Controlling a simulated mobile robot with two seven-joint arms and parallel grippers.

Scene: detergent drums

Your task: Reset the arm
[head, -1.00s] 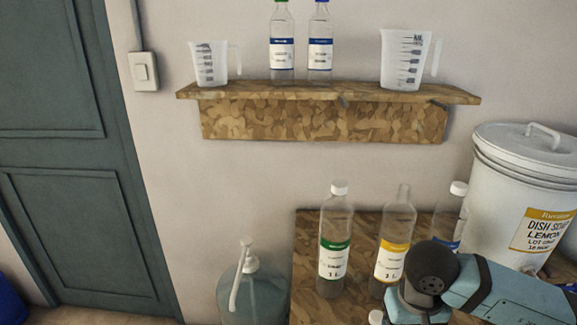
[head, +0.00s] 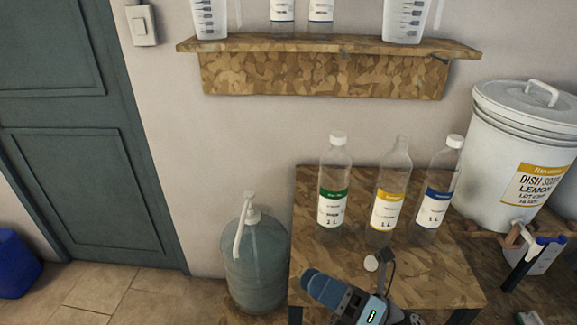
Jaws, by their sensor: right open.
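My right gripper (head: 362,298) is at the bottom of the head view, over the front of the wooden table (head: 445,283). It is open; its fingertips are hard to make out and I see nothing held. A small white cap (head: 371,263) lies just beyond it on the table. Behind stand three clear bottles: a green-labelled one (head: 333,195) with a white cap, a yellow-labelled one (head: 389,200) with an uncapped neck, and a blue-labelled one (head: 436,195) with a white cap. My left gripper is out of view.
A white drum (head: 520,150) labelled dish soap stands at the right, with a tap and a container below. A large pump bottle (head: 256,265) stands left of the table. A wall shelf (head: 325,72) holds jugs and bottles. Floor at the left is clear beside a blue bin (head: 12,255).

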